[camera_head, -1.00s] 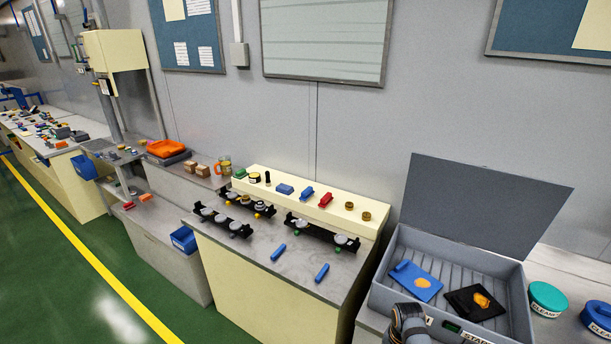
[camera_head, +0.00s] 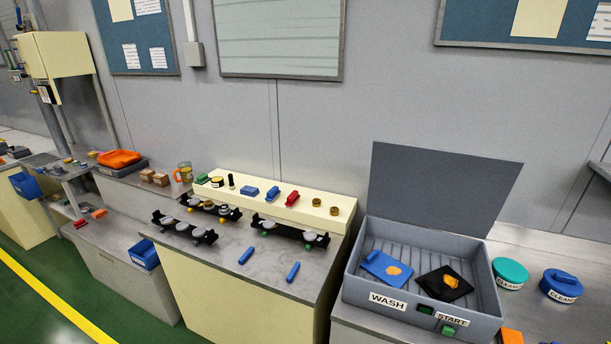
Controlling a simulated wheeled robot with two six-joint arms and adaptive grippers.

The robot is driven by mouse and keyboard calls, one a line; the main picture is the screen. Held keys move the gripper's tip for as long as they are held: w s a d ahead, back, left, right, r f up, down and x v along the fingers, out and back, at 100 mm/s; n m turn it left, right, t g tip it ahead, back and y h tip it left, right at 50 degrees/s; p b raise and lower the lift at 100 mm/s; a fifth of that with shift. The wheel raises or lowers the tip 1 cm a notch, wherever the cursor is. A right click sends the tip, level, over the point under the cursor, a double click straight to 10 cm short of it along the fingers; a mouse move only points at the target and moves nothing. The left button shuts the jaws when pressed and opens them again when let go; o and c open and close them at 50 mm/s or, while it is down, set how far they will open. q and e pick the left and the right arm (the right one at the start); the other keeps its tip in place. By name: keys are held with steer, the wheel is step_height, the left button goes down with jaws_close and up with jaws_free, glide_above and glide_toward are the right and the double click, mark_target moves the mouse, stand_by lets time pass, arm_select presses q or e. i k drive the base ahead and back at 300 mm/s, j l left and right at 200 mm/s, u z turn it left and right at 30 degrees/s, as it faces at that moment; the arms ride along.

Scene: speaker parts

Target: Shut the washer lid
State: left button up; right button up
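The washer (camera_head: 361,285) is a grey box at the lower right, with a WASH label, a START label and green buttons on its front. Its grey lid (camera_head: 440,195) stands open, upright along the back edge. Inside on the ribbed floor lie a blue plate (camera_head: 376,260) with an orange patch and a black plate (camera_head: 457,293) with an orange patch. Neither of my grippers shows in this view.
Right of the washer stand a teal CLEAN container (camera_head: 510,271) and a blue CLEAN container (camera_head: 562,283). Left of it, a workbench (camera_head: 215,262) carries black racks with round parts, two blue cylinders and a cream shelf (camera_head: 322,216). An orange object (camera_head: 511,337) shows at the bottom edge.

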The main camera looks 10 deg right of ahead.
mark_target(461, 193)
steer(key=z, duration=1.2)
